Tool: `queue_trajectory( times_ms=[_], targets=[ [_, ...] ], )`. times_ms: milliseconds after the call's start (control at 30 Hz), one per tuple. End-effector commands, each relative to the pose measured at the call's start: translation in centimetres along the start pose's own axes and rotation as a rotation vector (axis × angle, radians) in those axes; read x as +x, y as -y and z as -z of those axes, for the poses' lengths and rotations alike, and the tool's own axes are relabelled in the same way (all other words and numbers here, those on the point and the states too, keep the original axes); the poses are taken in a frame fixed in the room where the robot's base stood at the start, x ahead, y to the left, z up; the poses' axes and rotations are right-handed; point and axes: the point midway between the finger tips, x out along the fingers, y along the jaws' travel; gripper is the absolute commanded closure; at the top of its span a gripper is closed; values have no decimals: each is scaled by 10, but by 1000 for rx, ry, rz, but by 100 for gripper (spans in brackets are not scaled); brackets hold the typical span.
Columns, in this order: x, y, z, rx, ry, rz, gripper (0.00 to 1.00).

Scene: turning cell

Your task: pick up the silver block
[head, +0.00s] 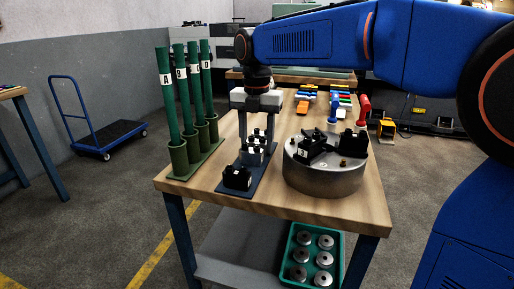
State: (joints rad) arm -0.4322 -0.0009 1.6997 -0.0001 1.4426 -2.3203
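A silver-grey block (252,156) with dark parts sits on a narrow dark blue tray (262,180) on the wooden table, in the middle of a row. A black block (237,178) stands at the tray's near end. Another small dark and grey block (258,136) is farther back in the row. My gripper (257,126) points down over the back part of the tray, behind the silver block. Its two fingers are spread apart, with the back block showing between or just in front of them. I cannot tell whether the fingers touch anything.
Several dark green tubes (179,95) with letter labels stand in holders on the left. A round metal turntable (324,178) with black blocks stands on the right, close to the tray. Red and blue tools are behind it. A green crate (312,260) of metal parts is below.

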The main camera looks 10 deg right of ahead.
Motion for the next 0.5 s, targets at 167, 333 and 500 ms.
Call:
queue_trajectory(
  times_ms=[167,333,500],
  targets=[
    [0,0,0,0,0,0,80],
    [-2,0,0,0,0,0,80],
    [-19,0,0,0,2,-2,80]
  ],
)
